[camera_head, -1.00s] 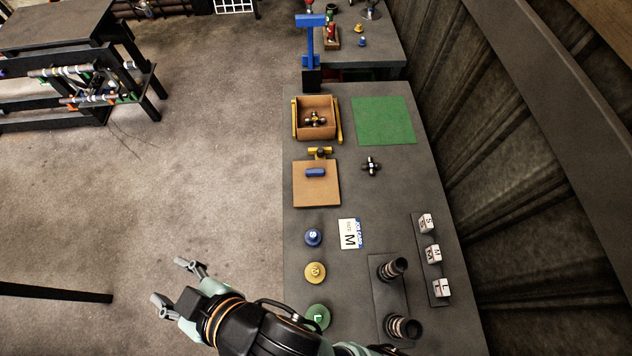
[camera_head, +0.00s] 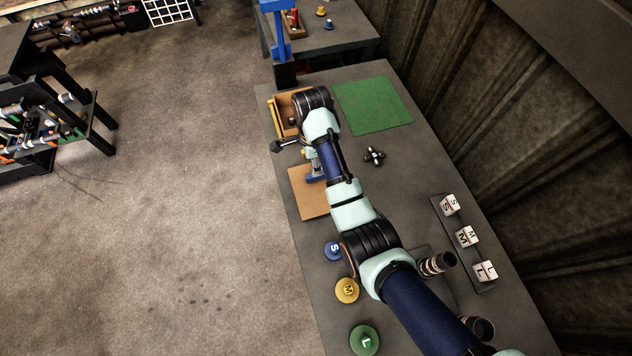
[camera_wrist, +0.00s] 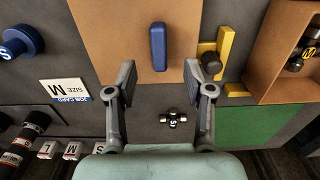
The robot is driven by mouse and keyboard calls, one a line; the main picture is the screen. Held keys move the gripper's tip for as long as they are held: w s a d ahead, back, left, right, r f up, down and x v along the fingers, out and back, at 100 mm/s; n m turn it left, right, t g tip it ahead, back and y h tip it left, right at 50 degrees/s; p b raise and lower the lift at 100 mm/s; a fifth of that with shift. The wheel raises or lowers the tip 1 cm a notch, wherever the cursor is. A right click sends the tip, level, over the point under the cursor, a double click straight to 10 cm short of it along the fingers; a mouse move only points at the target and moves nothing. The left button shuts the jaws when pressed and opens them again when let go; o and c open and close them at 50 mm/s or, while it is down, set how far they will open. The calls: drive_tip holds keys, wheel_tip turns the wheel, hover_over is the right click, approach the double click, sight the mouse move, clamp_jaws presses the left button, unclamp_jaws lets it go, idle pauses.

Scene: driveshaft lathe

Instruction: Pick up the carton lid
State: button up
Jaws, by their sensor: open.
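The carton lid is a flat brown square with a blue bar handle. In the head view the lid (camera_head: 308,203) lies on the grey bench, partly covered by my arm, with its handle (camera_head: 315,178) just showing. In the wrist view the lid (camera_wrist: 120,30) is at the top middle and its handle (camera_wrist: 158,47) stands ahead of my gripper (camera_wrist: 160,75), roughly centred between the two fingers. My gripper is open and empty, with its fingers spread wider than the handle. My arm mostly hides the gripper in the head view.
The open carton (camera_wrist: 265,60) holds dark metal parts, with a yellow fixture (camera_wrist: 224,55) between it and the lid. A small dark cross-shaped part (camera_wrist: 173,118) lies near the green mat (camera_wrist: 250,125). A job card (camera_wrist: 66,91) and blue S knob (camera_wrist: 20,42) lie left in the wrist view.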

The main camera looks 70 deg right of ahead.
sight(319, 185)
drive_tip(key=shift+s+f+b, duration=0.2)
drive_tip(key=shift+f+b, duration=0.1)
drive_tip(key=shift+f, duration=1.1)
drive_tip(key=f, duration=0.2)
drive_tip(key=f+b, duration=0.1)
drive_tip(key=f, duration=0.1)
drive_tip(key=shift+s+d, duration=0.25)
drive_tip(key=shift+s, duration=0.05)
drive_tip(key=shift+f, duration=0.55)
clamp_jaws()
